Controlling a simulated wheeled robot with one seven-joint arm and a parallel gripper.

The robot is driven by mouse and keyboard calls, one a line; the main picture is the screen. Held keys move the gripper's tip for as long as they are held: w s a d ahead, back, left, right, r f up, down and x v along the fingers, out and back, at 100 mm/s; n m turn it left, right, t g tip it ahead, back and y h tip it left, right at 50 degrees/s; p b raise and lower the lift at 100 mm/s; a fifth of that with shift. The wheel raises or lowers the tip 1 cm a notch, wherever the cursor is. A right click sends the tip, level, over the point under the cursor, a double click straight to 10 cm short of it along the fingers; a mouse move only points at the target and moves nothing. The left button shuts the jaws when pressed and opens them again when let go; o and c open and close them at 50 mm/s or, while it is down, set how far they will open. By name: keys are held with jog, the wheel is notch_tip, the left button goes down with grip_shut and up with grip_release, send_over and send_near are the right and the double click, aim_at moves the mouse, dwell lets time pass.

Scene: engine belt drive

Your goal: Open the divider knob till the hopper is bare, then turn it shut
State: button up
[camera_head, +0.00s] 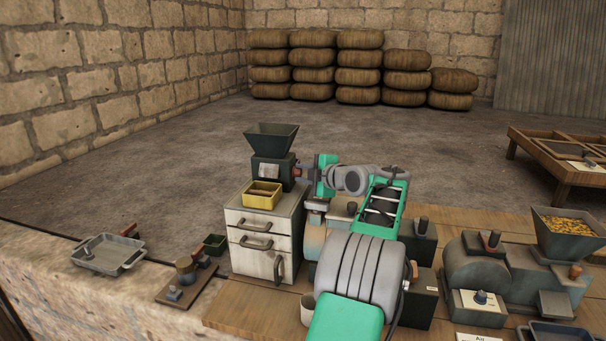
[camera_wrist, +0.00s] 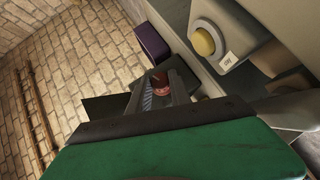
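The dark divider stands on a pale drawer cabinet in the head view, with its flared hopper (camera_head: 272,138) on top. The hopper's inside looks dark and no grain shows over its rim; its bottom is hidden. The red-brown divider knob (camera_head: 299,173) is on the divider's right side. My gripper (camera_head: 308,174) reaches it from the right. In the wrist view the knob (camera_wrist: 160,82) sits between my two fingertips (camera_wrist: 161,90), which appear closed on it. A yellow tray (camera_head: 262,201) stands in front of the divider, with brownish contents.
The cabinet (camera_head: 266,236) stands on the bench. A machine with a grain-filled hopper (camera_head: 568,242) is at right. Sacks (camera_head: 314,66) are stacked at the back wall.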

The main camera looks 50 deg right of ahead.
grip_shut()
jog(key=r+p, duration=0.1)
jog(key=p, duration=0.3)
jog(key=shift+r+m+g+y, duration=0.1)
jog(key=shift+m+g+y, duration=0.2)
jog(key=shift+m+g, duration=0.1)
jog(key=m+g+y+p, duration=0.1)
jog(key=p, duration=0.4)
jog(key=shift+d, duration=0.1)
jog(key=shift+f+m+y+p, duration=0.4)
jog(key=shift+f+p, duration=0.05)
jog(key=shift+p, duration=0.15)
jog(key=o, duration=0.6)
grip_release()
jog(key=shift+c, duration=0.2)
